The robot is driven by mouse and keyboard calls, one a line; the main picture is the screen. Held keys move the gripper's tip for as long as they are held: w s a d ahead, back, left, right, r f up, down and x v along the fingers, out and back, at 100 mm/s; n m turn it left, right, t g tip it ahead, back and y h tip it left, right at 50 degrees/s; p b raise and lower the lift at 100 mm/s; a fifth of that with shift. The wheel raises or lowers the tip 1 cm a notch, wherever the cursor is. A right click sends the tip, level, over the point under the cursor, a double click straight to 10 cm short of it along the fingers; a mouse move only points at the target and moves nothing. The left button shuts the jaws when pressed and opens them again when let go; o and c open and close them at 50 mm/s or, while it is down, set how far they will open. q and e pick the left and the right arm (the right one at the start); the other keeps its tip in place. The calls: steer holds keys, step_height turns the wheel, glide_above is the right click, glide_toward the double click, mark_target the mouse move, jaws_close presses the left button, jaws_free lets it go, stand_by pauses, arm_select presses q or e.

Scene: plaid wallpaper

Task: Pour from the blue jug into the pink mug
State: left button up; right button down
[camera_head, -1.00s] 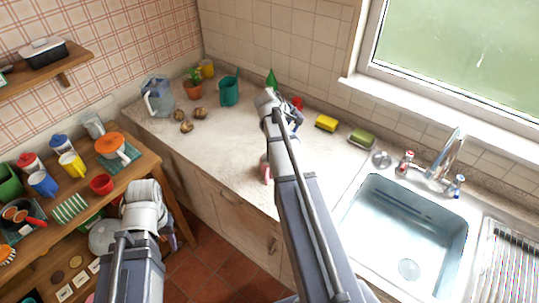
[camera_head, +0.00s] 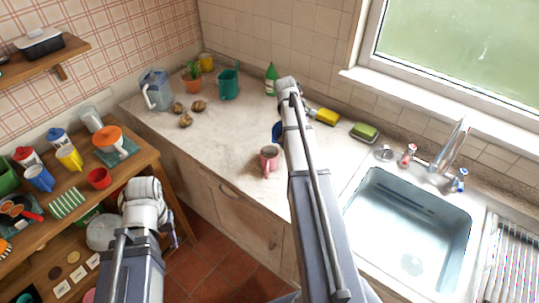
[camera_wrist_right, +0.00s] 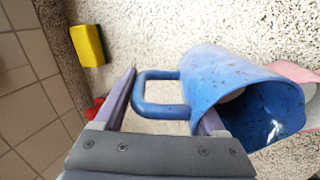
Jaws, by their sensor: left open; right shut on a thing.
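The blue jug (camera_wrist_right: 215,85) is large in the right wrist view, tilted, with its mouth facing lower right. My right gripper (camera_wrist_right: 165,95) is shut on it at the handle. In the head view only a sliver of the jug (camera_head: 277,132) shows left of my right arm, which hides that gripper. The pink mug (camera_head: 269,158) stands upright on the counter, just in front of the jug. In the right wrist view a pink part of the mug (camera_wrist_right: 295,71) shows behind the jug. My left gripper (camera_head: 173,238) is low by the wooden shelf, mostly hidden by its wrist, and empty.
A yellow sponge (camera_head: 323,116) and a green sponge (camera_head: 364,131) lie near the wall. The sink (camera_head: 408,225) is at right. A green bottle (camera_head: 271,79), teal jug (camera_head: 229,85) and clear pitcher (camera_head: 156,91) stand at the back. The counter left of the mug is clear.

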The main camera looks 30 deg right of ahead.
steer(key=d+f+y, duration=0.1)
steer(key=d+f+y+b, duration=0.1)
steer(key=f+y, duration=0.1)
steer(key=shift+w+d+f+g+b, duration=0.25)
steer(key=shift+w+d+g+b, duration=0.05)
steer(key=shift+w+d+g, duration=0.1)
steer(key=shift+d+f+y+b, duration=0.15)
steer(key=shift+f+y+b, duration=0.5)
steer(key=shift+y, duration=0.25)
steer(key=shift+s+f+g, duration=0.1)
steer(key=shift+s+g, duration=0.1)
steer(key=shift+g, duration=0.1)
